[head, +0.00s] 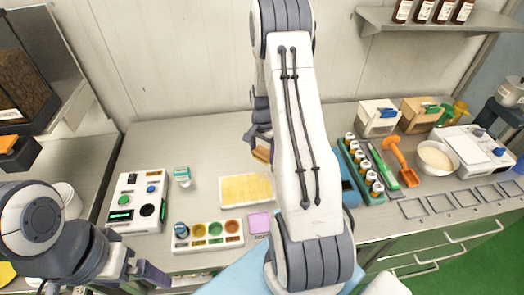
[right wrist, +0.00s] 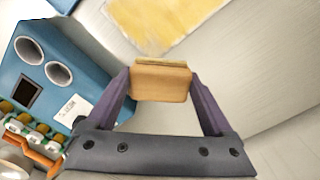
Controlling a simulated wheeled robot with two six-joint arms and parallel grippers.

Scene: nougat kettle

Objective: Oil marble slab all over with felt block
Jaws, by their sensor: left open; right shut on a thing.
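The marble slab (head: 246,188) lies flat in the middle of the counter. Its top shows a mottled yellow coat with a pale border, and part of it shows at the top of the right wrist view (right wrist: 165,22). My right gripper (head: 262,147) is shut on the felt block (right wrist: 160,82), a wooden block with a thin paler layer along its far edge. The block is beyond the slab in the head view, apart from it; its height above the counter is unclear. My left gripper (head: 152,274) is open and empty at the lower left, near the counter's front.
A control box (head: 137,202) and a tray of coloured cups (head: 208,235) stand left of and in front of the slab. A blue box with round holes (right wrist: 45,75) stands beside the right arm. A bottle rack (head: 362,170) and white bowl (head: 436,158) are further right. Back-left counter is clear.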

